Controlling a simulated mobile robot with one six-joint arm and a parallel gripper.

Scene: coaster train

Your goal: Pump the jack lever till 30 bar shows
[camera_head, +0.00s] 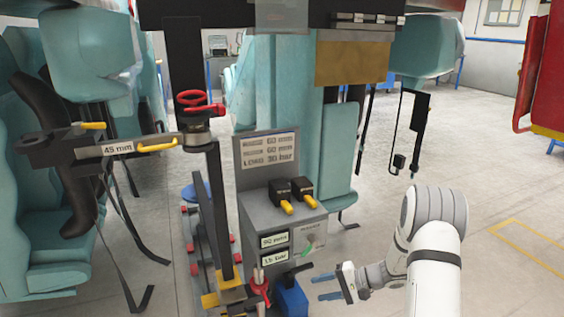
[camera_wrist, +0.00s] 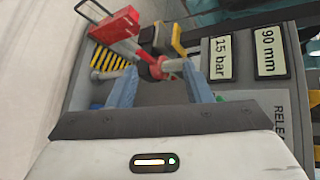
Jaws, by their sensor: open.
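The pump unit is a grey cabinet (camera_head: 240,205) with a small display reading 15 bar (camera_head: 274,256) below one reading 90 mm (camera_head: 275,239). Both readouts also show in the wrist view, 15 bar (camera_wrist: 222,58) and 90 mm (camera_wrist: 270,50). A red and silver part, apparently the jack lever (camera_wrist: 155,68), lies just ahead of my blue fingertips in the wrist view; red and silver parts also show low in the head view (camera_head: 260,287). My gripper (camera_head: 322,286) is open, to the right of the cabinet's base. Whether the fingers straddle the lever is unclear.
A label starting RELE (camera_wrist: 280,112) is on the panel at right. Two black blocks with yellow tips (camera_head: 292,193) stand on the cabinet. A red handwheel (camera_head: 191,97) and a 45 mm gauge arm (camera_head: 118,149) are at left. Open floor lies right of my arm.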

